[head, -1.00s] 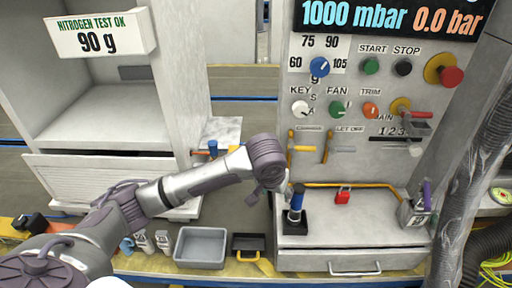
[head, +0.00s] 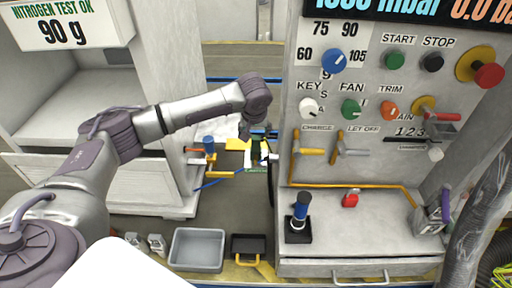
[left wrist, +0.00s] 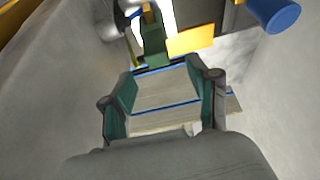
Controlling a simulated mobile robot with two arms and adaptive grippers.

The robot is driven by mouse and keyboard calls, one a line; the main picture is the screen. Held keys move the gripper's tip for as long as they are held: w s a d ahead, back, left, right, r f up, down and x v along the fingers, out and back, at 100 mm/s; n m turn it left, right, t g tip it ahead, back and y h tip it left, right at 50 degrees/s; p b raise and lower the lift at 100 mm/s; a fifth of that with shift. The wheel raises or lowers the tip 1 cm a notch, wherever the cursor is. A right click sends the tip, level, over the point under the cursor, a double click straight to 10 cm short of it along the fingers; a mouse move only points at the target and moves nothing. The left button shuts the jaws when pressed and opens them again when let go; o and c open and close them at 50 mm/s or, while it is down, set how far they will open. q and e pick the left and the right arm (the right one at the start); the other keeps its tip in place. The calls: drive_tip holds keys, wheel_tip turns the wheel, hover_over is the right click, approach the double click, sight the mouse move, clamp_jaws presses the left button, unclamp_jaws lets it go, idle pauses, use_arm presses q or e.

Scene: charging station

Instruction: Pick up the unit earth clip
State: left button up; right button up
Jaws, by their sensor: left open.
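A green clip-like piece, which looks like the unit earth clip (left wrist: 152,48), shows in the left wrist view just beyond my fingertips, beside a yellow plate (left wrist: 190,40). My left gripper (left wrist: 160,70) is open, with its two green-padded fingers apart and nothing held between them. The clip is a little above the gap between the fingers in that view. In the head view my left arm reaches to the gap left of the control panel. Its gripper there is small and partly mixed with yellow and green parts, so contact cannot be told. My right gripper is not in view.
The control panel (head: 375,165) stands close on the right, with a blue-handled tool (head: 300,212) and a red padlock (head: 350,198) on its ledge. A blue-topped yellow valve (head: 209,145) is left of the gripper. A grey tray (head: 198,250) is below.

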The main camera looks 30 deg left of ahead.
sight(256, 138)
use_arm(q)
drive_tip(key=shift+w+f, duration=0.15)
drive_tip(key=shift+f, duration=0.3)
drive_tip(key=x, duration=0.3)
drive_tip(key=shift+f+p, duration=0.35)
drive_tip(key=shift+f, duration=0.05)
drive_tip(key=shift+w+f, duration=0.2)
drive_tip(key=shift+f, duration=0.25)
drive_tip(key=c, duration=0.8)
clamp_jaws()
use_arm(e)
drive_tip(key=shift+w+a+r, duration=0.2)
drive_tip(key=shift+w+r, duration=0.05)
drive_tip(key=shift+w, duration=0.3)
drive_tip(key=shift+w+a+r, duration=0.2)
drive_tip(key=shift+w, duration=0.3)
